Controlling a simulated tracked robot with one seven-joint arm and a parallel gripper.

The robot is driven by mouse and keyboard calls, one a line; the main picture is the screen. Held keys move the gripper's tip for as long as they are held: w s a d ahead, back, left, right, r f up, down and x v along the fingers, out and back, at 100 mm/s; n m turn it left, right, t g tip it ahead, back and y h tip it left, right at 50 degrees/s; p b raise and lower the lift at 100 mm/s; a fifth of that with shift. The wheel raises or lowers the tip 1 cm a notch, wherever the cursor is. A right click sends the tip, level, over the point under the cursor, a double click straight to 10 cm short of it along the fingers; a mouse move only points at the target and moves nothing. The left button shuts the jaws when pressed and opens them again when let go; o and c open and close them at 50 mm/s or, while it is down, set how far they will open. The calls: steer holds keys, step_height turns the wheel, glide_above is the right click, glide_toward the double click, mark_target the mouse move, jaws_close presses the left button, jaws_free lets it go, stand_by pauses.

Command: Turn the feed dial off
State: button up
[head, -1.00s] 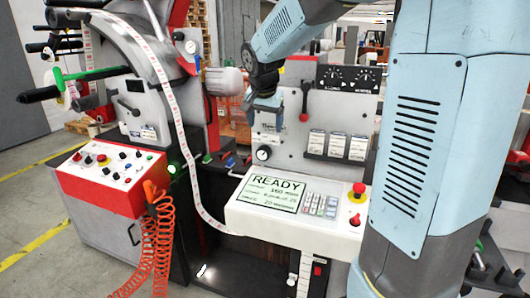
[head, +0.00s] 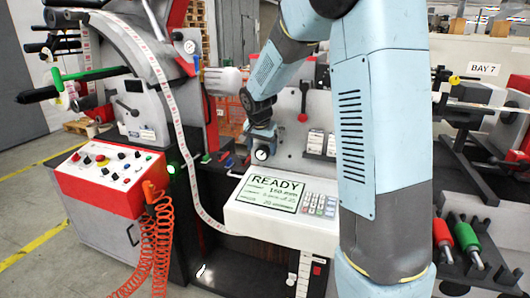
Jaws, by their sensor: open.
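My gripper (head: 262,137) hangs in front of the grey machine panel (head: 290,150), just above a small round gauge (head: 261,154). It is small and dark in this view; its jaws are open, and I see nothing held. A black panel with two scaled dials, seen earlier at the upper right of the machine, is now hidden behind my arm. Several small knobs and buttons sit on the white top of the red control box (head: 105,196) at the left. I cannot read which one is the feed dial.
A display console (head: 274,194) reading READY stands below my gripper, with a keypad (head: 319,204) at its right. A red-knobbed lever (head: 303,116) is right of the gripper. An orange coiled hose (head: 155,240) hangs at the left. Red and green handles (head: 466,238) lie at the right.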

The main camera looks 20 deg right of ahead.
mark_target(262, 153)
steer(key=shift+x, duration=1.45)
steer(key=shift+c, duration=0.5)
